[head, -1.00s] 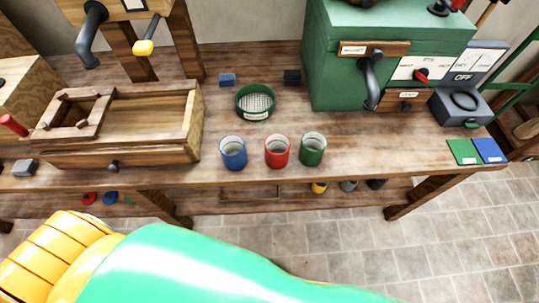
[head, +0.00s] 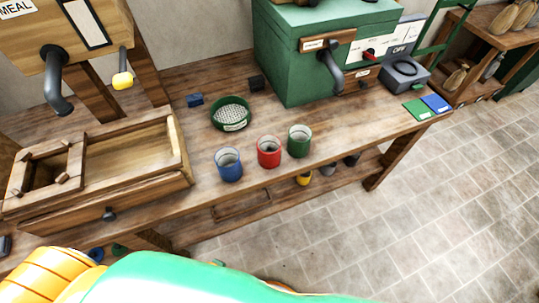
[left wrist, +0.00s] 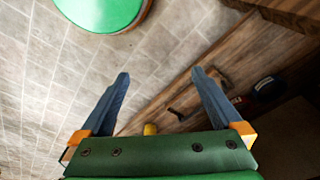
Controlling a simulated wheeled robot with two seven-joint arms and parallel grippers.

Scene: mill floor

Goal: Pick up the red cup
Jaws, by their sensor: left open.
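The red cup (head: 269,152) stands upright on the wooden bench (head: 330,122) in the head view, near the front edge. It is between a blue cup (head: 229,165) on its left and a green cup (head: 299,141) on its right. My left gripper (left wrist: 160,80) shows in the left wrist view with its two fingers spread and nothing between them. It faces the tiled floor and a lower wooden shelf, and the red cup is not clearly in that view. In the head view my arm covers the bottom, with no gripper visible. My right gripper is in neither view.
A wooden tray box (head: 128,150) with a drawer is on the left. A green sieve (head: 231,113) lies behind the cups. A green machine (head: 310,55) with a handle stands behind right. Green and blue cards (head: 425,107) lie at the right end. Tiled floor is clear on the right.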

